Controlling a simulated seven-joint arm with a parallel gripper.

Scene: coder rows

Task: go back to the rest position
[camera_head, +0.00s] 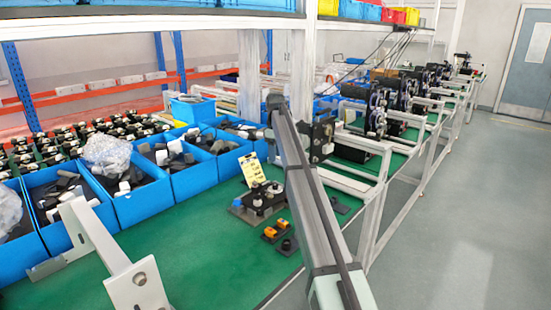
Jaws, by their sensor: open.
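My gripper cannot be made out anywhere in the head view, so its place and what is near its jaws are not shown. The green-topped workbench (190,262) runs from the lower left toward the back right. On it stands a small black fixture (258,200) with a yellow label card (252,169) behind it. Small orange and black parts (276,230) lie beside the fixture.
Blue bins (143,203) of dark and pale parts line the bench's back side. A white bracket (137,283) stands at the lower left. A long grey metal beam (318,215) crosses the middle foreground. The floor (465,210) at the right is clear.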

